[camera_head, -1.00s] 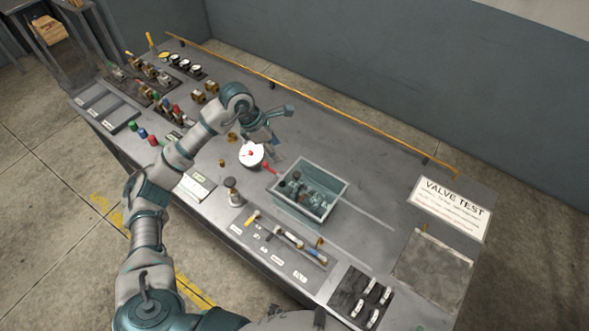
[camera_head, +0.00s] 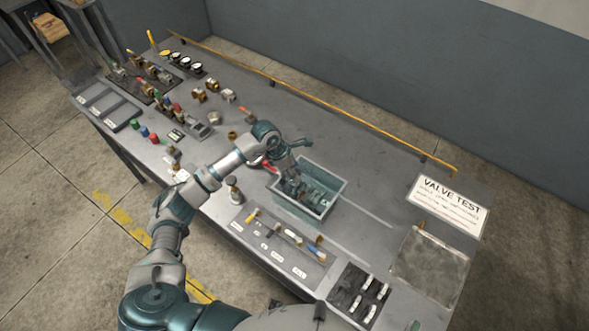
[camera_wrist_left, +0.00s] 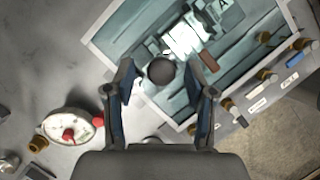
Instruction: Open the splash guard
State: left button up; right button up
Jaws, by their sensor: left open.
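The splash guard (camera_head: 342,189) appears as a clear, pale-framed box around dark fittings in the middle of the bench. It also shows in the left wrist view (camera_wrist_left: 108,40), with pale fittings inside it. My left gripper (camera_head: 290,165) is over the guard's far left corner in the head view. In the left wrist view the gripper (camera_wrist_left: 163,85) is open, its two fingers apart. A dark round knob (camera_wrist_left: 161,71) shows between the fingers; I cannot tell whether they touch it. My right gripper is out of view.
A round gauge (camera_wrist_left: 72,127) is left of the gripper in the wrist view. Small tools lie on a panel (camera_head: 285,247) in front of the guard. A valve test sign (camera_head: 449,205) is at right. Bare bench lies behind the guard, before the yellow rail (camera_head: 340,112).

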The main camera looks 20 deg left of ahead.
pick_arm(q)
grip_shut()
jog(key=s+d+b, duration=0.1)
jog(key=s+d, duration=0.2)
jog(key=d, duration=0.6)
jog(key=s+d+b, duration=0.1)
jog(key=s+d, duration=0.2)
jog(key=d, duration=0.6)
jog(key=shift+s+d+b, duration=0.2)
jog(key=shift+s+b, duration=0.1)
jog(key=shift+b, duration=0.1)
jog(key=shift+r, duration=0.15)
grip_release()
jog(key=v, duration=1.1)
jog(key=shift+a+r, duration=0.25)
jog(key=shift+r, duration=0.05)
